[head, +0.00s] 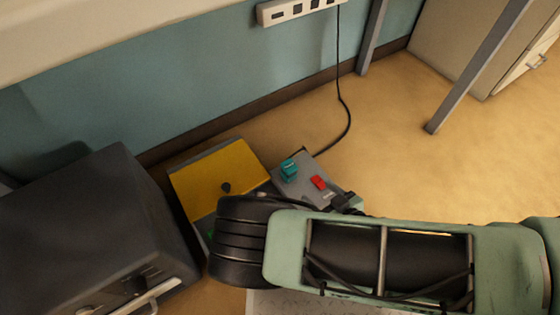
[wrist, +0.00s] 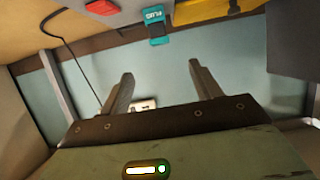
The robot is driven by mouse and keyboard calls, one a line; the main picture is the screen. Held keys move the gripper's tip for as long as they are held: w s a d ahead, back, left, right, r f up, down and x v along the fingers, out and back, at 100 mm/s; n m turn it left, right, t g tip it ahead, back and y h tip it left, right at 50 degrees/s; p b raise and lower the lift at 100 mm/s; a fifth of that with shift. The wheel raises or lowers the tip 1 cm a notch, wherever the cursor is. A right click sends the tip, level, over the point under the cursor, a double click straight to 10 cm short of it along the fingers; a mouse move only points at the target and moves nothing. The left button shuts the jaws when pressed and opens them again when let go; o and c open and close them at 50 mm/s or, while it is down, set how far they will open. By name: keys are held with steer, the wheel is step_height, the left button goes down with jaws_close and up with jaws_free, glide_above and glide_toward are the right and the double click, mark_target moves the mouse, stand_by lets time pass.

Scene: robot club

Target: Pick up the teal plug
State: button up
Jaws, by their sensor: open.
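The teal plug (head: 289,170) sits on the top of a small grey box (head: 308,187), beside a red switch (head: 319,182). The plug also shows in the wrist view (wrist: 156,25) near the top edge, with "PLUG" lettered on it. In the wrist view my gripper (wrist: 162,72) is open, its two fingers apart with nothing held between them. The plug appears beyond the fingertips and is not touched. In the head view my dark wrist and green arm lie in front of the boxes, and the fingers cannot be made out clearly.
A yellow box (head: 222,178) with a dark knob stands left of the grey box. A dark cabinet (head: 85,225) with a handle is further left. A black cord (head: 347,118) runs from the grey box to a white power strip (head: 295,10). Bare floor lies to the right.

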mark_target(288, 166)
steer(key=b+x, duration=0.7)
steer(key=x, duration=0.6)
steer(key=shift+a+r, duration=0.1)
steer(key=b+x, duration=0.4)
steer(key=shift+s+f, duration=0.1)
steer(key=shift+f, duration=0.25)
steer(key=shift+w+a+b, duration=0.25)
steer(key=shift+w+b, duration=0.1)
steer(key=shift+w, duration=0.25)
steer(key=c, duration=1.1)
